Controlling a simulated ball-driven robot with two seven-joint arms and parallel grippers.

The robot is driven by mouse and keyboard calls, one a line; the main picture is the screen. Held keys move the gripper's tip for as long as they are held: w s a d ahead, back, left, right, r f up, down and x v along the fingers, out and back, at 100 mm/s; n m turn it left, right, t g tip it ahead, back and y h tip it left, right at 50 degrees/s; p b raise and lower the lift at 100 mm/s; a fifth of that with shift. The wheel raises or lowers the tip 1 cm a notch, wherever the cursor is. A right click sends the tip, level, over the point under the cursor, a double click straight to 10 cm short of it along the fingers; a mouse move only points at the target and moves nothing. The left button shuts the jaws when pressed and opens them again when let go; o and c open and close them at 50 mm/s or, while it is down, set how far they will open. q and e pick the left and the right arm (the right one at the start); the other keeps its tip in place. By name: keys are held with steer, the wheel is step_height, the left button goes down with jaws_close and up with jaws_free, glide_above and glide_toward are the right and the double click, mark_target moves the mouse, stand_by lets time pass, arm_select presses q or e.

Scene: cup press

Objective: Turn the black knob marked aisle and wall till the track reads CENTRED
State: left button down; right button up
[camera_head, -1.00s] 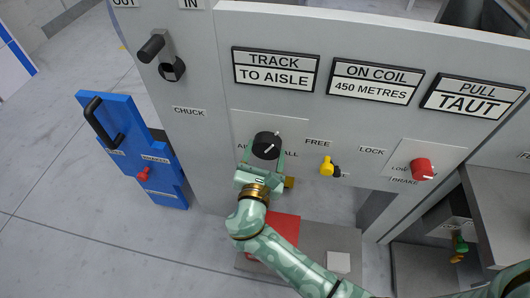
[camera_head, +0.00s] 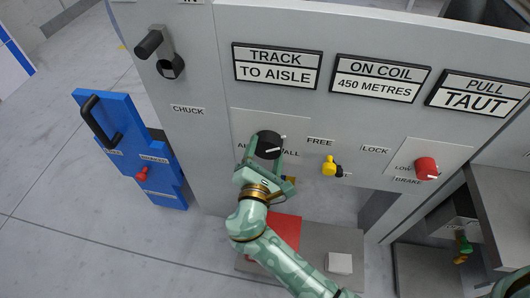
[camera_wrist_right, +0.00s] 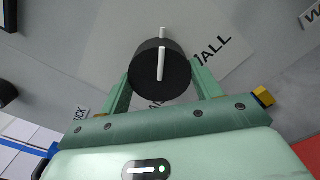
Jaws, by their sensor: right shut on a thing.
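The black knob (camera_head: 267,143) sits on a pale plate between the aisle label, mostly hidden, and the wall label (camera_head: 290,154). Its white pointer line slants slightly up to the right, toward the wall side. My right gripper (camera_head: 262,158) is shut on the knob, one finger on each side; the wrist view shows the knob (camera_wrist_right: 159,72) between the green fingers. The track sign (camera_head: 277,66) reads TO AISLE. My left gripper is not in view.
Right of the knob are a yellow lever (camera_head: 329,167) between free and lock labels and a red brake knob (camera_head: 426,168). Further signs read ON COIL 450 METRES (camera_head: 381,78) and PULL TAUT (camera_head: 478,94). A blue panel (camera_head: 150,172) with a black handle stands at left.

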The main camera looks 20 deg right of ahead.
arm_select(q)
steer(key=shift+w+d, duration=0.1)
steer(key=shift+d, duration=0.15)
arm_select(e)
steer(key=shift+m, duration=0.3)
steer(key=o, duration=1)
